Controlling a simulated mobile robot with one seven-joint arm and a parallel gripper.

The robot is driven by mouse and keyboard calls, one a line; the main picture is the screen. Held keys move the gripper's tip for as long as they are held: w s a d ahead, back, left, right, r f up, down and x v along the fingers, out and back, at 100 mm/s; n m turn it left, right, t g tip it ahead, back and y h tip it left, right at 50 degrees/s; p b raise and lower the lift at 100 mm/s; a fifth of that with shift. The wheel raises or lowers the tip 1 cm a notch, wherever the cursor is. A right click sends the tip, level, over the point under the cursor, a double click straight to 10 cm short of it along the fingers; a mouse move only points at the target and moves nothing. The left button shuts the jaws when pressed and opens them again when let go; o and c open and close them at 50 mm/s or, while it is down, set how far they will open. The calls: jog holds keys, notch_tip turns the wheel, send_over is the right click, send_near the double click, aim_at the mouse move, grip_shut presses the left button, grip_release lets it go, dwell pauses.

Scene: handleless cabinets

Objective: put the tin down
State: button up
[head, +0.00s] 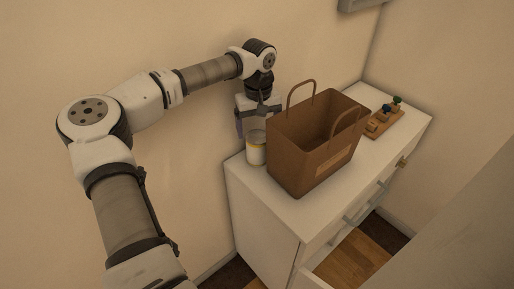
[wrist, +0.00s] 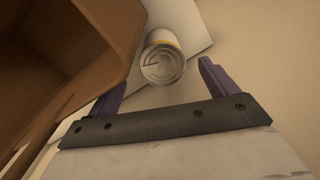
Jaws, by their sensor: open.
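The tin (head: 256,149) is a small white can with a yellow band. It stands upright on the left end of the white cabinet top (head: 296,213), beside the paper bag. In the wrist view the tin (wrist: 163,63) shows its round metal lid, ahead of the fingers. My gripper (head: 258,112) is just above and behind the tin in the head view. In the wrist view my gripper (wrist: 158,84) has its two purple fingers spread wide, with nothing held between them. The tin appears to rest on the cabinet top, clear of both fingers.
A brown paper bag (head: 301,160) with two handles stands right of the tin, close to my gripper; it fills the left of the wrist view (wrist: 62,60). A wooden rack (head: 383,122) with small items is farther right. A drawer (head: 312,281) stands open below.

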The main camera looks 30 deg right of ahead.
aim_at(257, 146)
jog(key=f+p, duration=0.1)
jog(key=f, duration=0.3)
jog(key=f+p, duration=0.1)
jog(key=f, duration=0.3)
jog(key=shift+w+f, duration=0.2)
jog(key=shift+f, duration=0.05)
jog(key=shift+r, duration=0.1)
jog(key=c, duration=1.4)
notch_tip(257, 146, up, 28)
jog(key=b, duration=0.3)
jog(key=shift+s, duration=0.1)
